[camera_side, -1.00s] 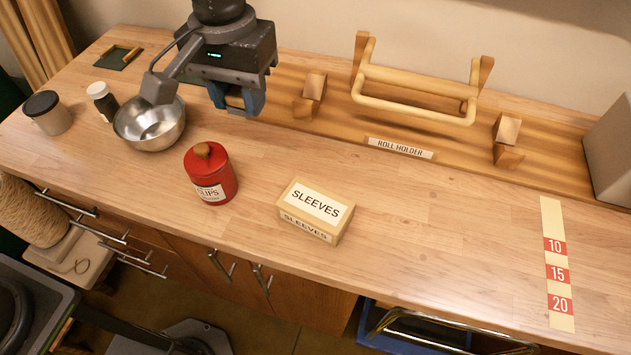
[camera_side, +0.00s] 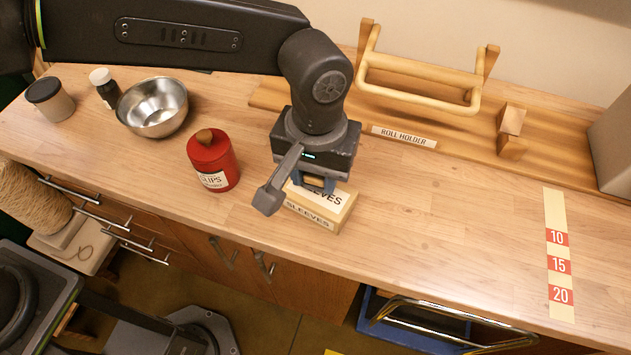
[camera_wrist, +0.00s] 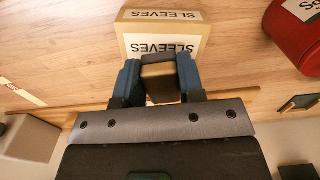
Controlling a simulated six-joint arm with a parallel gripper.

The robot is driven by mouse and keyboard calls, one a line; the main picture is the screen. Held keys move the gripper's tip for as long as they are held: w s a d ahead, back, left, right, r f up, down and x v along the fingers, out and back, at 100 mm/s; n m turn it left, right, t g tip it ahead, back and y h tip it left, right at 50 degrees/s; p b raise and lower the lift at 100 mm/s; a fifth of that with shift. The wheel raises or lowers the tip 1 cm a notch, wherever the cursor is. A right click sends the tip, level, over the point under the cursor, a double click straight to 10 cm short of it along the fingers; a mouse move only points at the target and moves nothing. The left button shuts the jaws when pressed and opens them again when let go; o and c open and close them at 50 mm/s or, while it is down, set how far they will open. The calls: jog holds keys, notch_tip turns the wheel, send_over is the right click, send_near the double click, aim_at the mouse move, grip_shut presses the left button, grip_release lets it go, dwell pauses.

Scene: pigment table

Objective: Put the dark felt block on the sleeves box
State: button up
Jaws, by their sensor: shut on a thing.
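The sleeves box (camera_side: 310,220) is a tan carton with white SLEEVES labels, standing on the counter in the side view. It also shows at the top of the wrist view (camera_wrist: 204,42). My gripper (camera_side: 316,186) is over the back part of the box, pointing down, and hides part of its top label. In the wrist view its blue fingers (camera_wrist: 158,72) are shut on a block (camera_wrist: 160,90), dark with a tan-brown face. The block's far end overlaps the box's near edge in that view. I cannot tell whether the block touches the box.
A red lidded canister (camera_side: 213,160) stands left of the box. The wooden roll holder (camera_side: 420,95) stands behind.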

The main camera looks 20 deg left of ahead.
aim_at(315, 188)
jog(key=shift+f, duration=1.7)
jog(key=shift+f, duration=0.15)
jog(key=o, duration=0.9)
notch_tip(315, 188, up, 12)
jog(key=shift+r, duration=0.15)
jog(key=shift+a, duration=0.1)
